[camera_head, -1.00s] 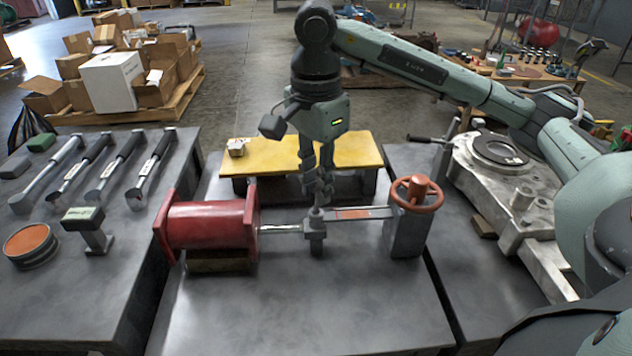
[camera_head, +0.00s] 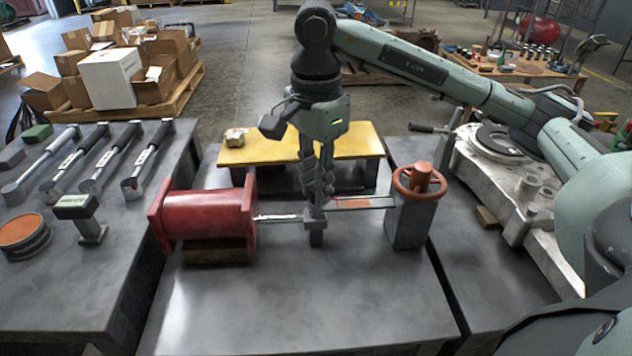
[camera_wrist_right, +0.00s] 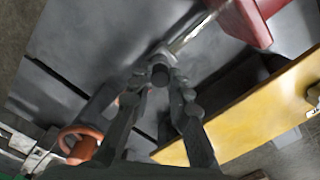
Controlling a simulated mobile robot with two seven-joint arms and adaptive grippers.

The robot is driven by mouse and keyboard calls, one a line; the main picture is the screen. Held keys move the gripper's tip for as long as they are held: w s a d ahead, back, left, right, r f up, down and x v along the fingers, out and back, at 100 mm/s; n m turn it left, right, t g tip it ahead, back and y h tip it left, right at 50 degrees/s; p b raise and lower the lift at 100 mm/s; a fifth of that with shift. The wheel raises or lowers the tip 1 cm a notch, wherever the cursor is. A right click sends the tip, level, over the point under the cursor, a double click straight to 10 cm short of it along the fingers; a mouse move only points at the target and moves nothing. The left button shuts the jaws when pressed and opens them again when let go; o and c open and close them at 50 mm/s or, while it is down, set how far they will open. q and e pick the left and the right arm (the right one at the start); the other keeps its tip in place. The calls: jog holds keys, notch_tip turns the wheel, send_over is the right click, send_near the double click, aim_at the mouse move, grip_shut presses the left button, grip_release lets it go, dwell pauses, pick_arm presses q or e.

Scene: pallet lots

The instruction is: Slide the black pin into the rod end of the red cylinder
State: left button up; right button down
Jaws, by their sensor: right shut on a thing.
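The red cylinder (camera_head: 208,214) lies on its side on the grey middle table. Its silver rod (camera_head: 278,218) points right to a dark rod end (camera_head: 316,238). My right gripper (camera_head: 316,208) points down at the rod end; its fingers overlap the rod end's upper part in this view. In the right wrist view, the gripper (camera_wrist_right: 160,82) is shut on the black pin, whose round dark top (camera_wrist_right: 159,75) shows between the fingertips over the rod end. The pin's lower part is hidden, so I cannot tell how deep it sits. My left gripper is not in view.
A grey block with an orange handwheel (camera_head: 420,180) stands right of the rod end. A yellow bench (camera_head: 345,143) stands behind. The left table holds several tools and an orange-topped round tin (camera_head: 22,234). The middle table's front is clear.

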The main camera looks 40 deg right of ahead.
jog(key=c, duration=1.3)
grip_release()
jog(key=shift+c, duration=0.2)
notch_tip(320, 180, up, 12)
